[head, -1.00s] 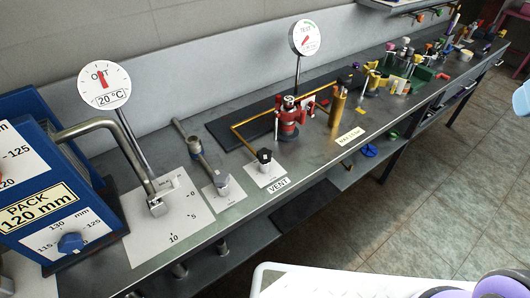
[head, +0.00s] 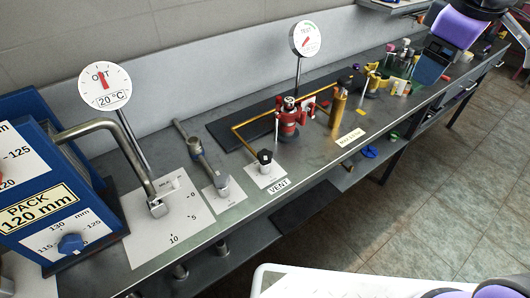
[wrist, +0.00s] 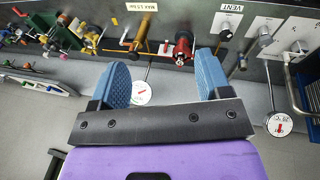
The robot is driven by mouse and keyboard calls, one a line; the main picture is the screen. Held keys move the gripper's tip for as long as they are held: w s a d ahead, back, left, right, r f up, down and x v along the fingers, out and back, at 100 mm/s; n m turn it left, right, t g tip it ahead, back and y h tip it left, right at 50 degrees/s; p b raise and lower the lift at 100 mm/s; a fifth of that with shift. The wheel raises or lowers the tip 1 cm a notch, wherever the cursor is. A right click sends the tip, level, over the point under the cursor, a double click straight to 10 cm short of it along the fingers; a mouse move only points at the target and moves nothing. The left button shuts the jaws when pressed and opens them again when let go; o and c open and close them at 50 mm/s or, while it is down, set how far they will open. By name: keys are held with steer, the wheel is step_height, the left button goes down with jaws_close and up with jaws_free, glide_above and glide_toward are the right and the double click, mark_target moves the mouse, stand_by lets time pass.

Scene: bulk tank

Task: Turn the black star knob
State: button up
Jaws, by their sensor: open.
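A small dark knob (head: 264,157), which looks like the black star knob, stands on a white plate beside the VENT label (head: 279,186), at the front end of a brass pipe. Its star shape is too small to make out. In the wrist view, a small knob (wrist: 225,34) shows by the VENT label (wrist: 232,7), beyond my gripper. My gripper (wrist: 166,82) is open and empty, its two blue fingers wide apart. In the head view my purple arm is at the upper right, over the far part of the bench, well away from the knob.
A red valve (head: 289,118) and a brass cylinder (head: 338,104) stand behind and right of the knob. A grey lever (head: 202,158) is on its left, then a bent pipe and the blue PACK box (head: 70,215). A dial (head: 305,38) rises behind.

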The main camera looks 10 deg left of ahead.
steer(key=w+a+f+n, duration=0.5)
steer(key=a, duration=0.2)
steer(key=n+g, duration=0.3)
steer(key=n, duration=1)
glide_above(265, 154)
step_height(265, 154, down, 20)
step_height(265, 154, down, 10)
steer(key=shift+f, duration=0.1)
steer(key=c, duration=0.9)
